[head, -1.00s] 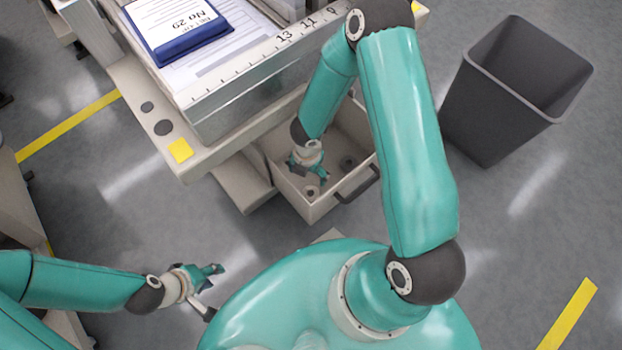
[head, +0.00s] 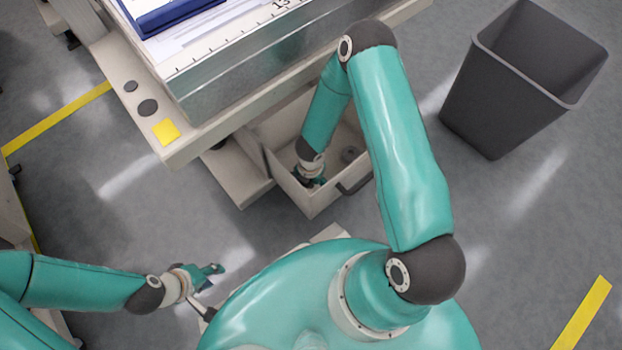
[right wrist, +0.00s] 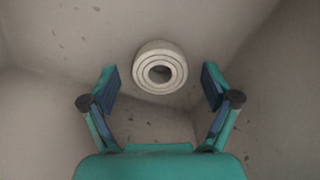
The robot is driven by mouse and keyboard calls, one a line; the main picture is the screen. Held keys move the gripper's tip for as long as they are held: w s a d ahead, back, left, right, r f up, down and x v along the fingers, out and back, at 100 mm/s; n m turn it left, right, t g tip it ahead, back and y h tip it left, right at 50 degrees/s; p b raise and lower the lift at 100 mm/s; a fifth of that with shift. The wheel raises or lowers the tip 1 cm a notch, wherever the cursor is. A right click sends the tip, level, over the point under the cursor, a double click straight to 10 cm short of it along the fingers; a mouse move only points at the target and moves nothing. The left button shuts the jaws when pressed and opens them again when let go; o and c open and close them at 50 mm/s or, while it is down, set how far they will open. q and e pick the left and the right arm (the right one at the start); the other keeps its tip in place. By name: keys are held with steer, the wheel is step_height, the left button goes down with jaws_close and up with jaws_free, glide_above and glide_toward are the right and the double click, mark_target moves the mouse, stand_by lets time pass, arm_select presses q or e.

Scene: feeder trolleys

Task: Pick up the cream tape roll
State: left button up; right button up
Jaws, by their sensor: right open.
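The cream tape roll (right wrist: 160,71) shows in the right wrist view, with rings around a hole. It is inside the open drawer (head: 304,193) under the trolley top. My right gripper (right wrist: 161,86) is open, one finger to each side of the roll and apart from it. In the head view my right gripper (head: 311,178) is low inside the drawer and hides the roll. My left gripper (head: 213,291) is open and empty over the floor at the lower left.
A dark round item (head: 349,154) lies in the drawer near its right side. The drawer's dark handle (head: 354,184) is on the front wall. The trolley top (head: 204,141) overhangs the drawer's back. A grey bin (head: 510,95) stands on the floor at right.

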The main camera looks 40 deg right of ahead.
steer(key=shift+f, duration=0.2)
steer(key=c, duration=1)
steer(key=shift+r, duration=0.1)
